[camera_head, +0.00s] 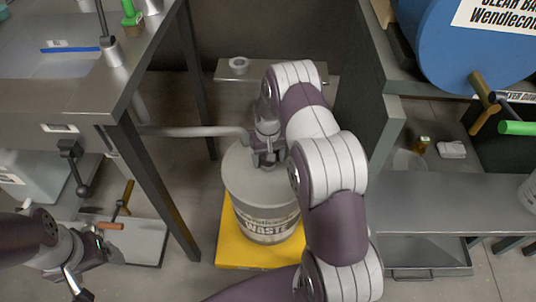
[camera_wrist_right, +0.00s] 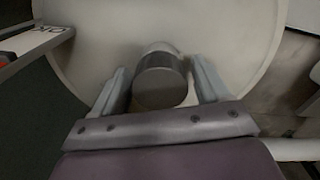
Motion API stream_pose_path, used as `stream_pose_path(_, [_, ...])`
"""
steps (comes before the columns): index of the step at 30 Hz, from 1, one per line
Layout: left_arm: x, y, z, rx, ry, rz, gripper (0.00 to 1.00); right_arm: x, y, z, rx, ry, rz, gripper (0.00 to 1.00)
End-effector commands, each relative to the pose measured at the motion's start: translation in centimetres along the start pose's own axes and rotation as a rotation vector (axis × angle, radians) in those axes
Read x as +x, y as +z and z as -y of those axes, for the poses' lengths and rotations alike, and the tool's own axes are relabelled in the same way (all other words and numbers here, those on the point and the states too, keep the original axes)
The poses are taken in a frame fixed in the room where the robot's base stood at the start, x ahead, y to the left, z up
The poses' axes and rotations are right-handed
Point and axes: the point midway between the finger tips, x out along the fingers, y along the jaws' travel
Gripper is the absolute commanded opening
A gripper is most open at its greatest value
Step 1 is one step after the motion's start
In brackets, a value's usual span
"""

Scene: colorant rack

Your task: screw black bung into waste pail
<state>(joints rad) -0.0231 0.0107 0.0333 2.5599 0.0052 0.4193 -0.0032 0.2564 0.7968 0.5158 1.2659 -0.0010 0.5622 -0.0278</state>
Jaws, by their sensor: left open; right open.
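The waste pail (camera_head: 268,222) is a pale drum labelled WASTE, upright on a yellow platform (camera_head: 228,250). My right gripper (camera_head: 268,160) is over the pail's top in the head view. In the right wrist view, the dark, short cylindrical bung (camera_wrist_right: 160,82) stands on the pale round lid (camera_wrist_right: 235,40). The right gripper (camera_wrist_right: 160,88) is open, with one finger on each side of the bung and gaps visible. In the head view the gripper hides the bung. My left gripper (camera_head: 98,252) is open at the lower left, away from the pail.
A grey pipe (camera_head: 190,131) runs from the left to near the pail top. A metal table (camera_head: 125,75) with a dark leg is at left. A blue drum (camera_head: 470,40) and grey bench (camera_head: 440,195) are at right. An orange-handled tool (camera_head: 108,225) lies beside the left gripper.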

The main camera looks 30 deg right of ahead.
Motion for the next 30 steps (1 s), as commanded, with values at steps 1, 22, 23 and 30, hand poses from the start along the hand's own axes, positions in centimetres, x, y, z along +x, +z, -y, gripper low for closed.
stream_pose_path(1, [0.1, 0.0, 0.0, 0.0, 0.0, 0.0, 0.83, 0.1, 0.0, 0.0, 0.001, 0.0, 0.0, 0.75])
stream_pose_path(22, [-2.5, -0.3, 0.0, 0.0, 0.0, 0.0, 0.83, -0.2, 0.1, 0.0, 0.792, 0.001, 0.004, 0.23])
stream_pose_path(23, [-2.6, -0.3, 0.0, 0.0, 0.0, 0.0, 0.83, -0.2, 0.1, 0.0, 0.874, 0.001, 0.003, 0.23])
stream_pose_path(30, [-2.9, -0.3, 0.0, 0.0, 0.0, 0.0, 0.83, 0.2, 0.1, 0.0, 1.207, 0.001, 0.002, 0.23])
